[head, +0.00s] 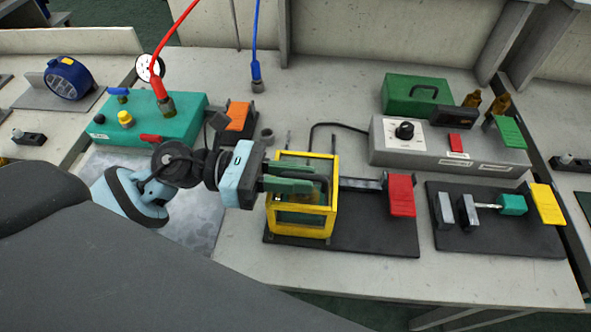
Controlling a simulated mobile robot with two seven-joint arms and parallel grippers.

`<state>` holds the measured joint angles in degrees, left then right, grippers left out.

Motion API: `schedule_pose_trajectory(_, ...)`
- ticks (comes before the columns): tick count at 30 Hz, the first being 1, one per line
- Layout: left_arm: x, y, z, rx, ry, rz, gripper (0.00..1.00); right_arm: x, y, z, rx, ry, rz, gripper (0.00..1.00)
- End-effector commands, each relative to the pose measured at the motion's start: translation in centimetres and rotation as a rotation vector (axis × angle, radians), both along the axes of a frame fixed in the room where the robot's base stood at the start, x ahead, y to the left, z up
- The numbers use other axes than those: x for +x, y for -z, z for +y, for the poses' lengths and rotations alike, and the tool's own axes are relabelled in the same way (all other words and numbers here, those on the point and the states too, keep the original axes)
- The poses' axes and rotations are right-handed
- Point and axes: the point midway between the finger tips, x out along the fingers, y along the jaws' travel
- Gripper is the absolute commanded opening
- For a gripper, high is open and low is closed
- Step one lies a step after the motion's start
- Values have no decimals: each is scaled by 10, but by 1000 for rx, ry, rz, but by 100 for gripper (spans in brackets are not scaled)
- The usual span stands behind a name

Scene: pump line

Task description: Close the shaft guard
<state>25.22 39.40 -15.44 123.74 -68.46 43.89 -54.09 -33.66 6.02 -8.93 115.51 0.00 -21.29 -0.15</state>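The shaft guard (302,229) is a yellow-framed cage on a black base plate (360,235), right of the picture's middle. It stands over the left part of the plate, and a dark bar runs from it to a red block (401,194). My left gripper (300,180) reaches in from the left, its pale blue body beside the guard. My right gripper is not in view.
A grey control box (440,143) with a dial and a green case (414,95) are behind the guard. A second black plate (500,235) lies to the right. The bench front is clear.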

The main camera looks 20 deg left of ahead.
Motion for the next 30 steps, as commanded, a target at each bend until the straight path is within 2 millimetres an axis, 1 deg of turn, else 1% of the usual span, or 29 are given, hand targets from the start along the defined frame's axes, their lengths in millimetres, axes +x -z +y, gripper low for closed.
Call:
schedule_pose_trajectory(1, -2, 2, -2, 0, 6, 5, 23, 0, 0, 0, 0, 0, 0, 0)
schedule_pose_trajectory(3, -2, 2, -1, 1, 5, 4, 32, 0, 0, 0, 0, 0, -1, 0)
schedule_pose_trajectory(11, 0, 1, 0, 1, 0, 0, 33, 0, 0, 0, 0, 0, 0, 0)
schedule_pose_trajectory(14, -1, 2, 4, 2, -2, 1, 33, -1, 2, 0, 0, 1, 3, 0)
schedule_pose_trajectory(17, -3, 4, 14, 3, -3, 4, 33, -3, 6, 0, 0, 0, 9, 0)
schedule_pose_trajectory(22, -11, 6, 38, 4, -2, 6, 33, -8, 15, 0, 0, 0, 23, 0)
schedule_pose_trajectory(27, -17, 4, 59, 3, -1, 6, 33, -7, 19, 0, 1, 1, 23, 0)
schedule_pose_trajectory(30, -20, 3, 67, 2, 1, 5, 33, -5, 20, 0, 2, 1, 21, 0)
